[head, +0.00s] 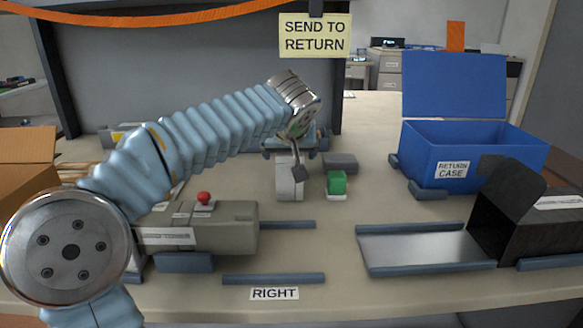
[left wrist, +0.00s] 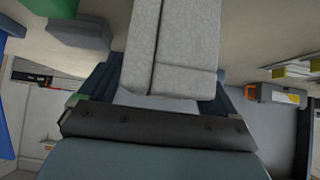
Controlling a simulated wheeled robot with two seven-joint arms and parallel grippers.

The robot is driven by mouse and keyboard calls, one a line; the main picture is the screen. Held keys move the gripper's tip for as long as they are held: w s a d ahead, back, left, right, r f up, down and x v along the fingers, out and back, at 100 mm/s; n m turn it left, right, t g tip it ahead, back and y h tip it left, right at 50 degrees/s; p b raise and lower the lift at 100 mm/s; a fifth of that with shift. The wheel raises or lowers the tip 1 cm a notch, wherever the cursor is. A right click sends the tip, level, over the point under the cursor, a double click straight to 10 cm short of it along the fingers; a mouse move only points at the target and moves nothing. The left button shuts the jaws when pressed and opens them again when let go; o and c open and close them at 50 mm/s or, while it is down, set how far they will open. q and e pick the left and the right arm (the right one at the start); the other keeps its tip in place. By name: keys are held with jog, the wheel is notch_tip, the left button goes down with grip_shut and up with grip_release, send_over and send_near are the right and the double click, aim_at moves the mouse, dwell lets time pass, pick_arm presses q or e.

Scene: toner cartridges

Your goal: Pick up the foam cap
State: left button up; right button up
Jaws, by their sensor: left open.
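A pale grey block (head: 287,184), which looks like the foam cap, stands on the table near the middle in the head view. In the left wrist view a speckled light grey block (left wrist: 185,45) with a dark groove fills the top centre, apparently the same thing. My left gripper (head: 298,168) reaches in from the left, with a dark finger pointing down beside the block's upper right. It is open. The head view does not clearly show its other finger, and I cannot tell whether it touches the block. My right gripper is not in view.
A green block (head: 337,182) and a dark grey block (head: 340,161) stand close on the right. A grey cartridge unit with a red knob (head: 204,197) is front left. A metal tray (head: 420,248), black box (head: 510,215) and blue return case (head: 430,158) occupy the right.

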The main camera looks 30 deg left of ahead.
pick_arm(q)
jog(key=c, duration=1)
jog(key=shift+r, duration=0.15)
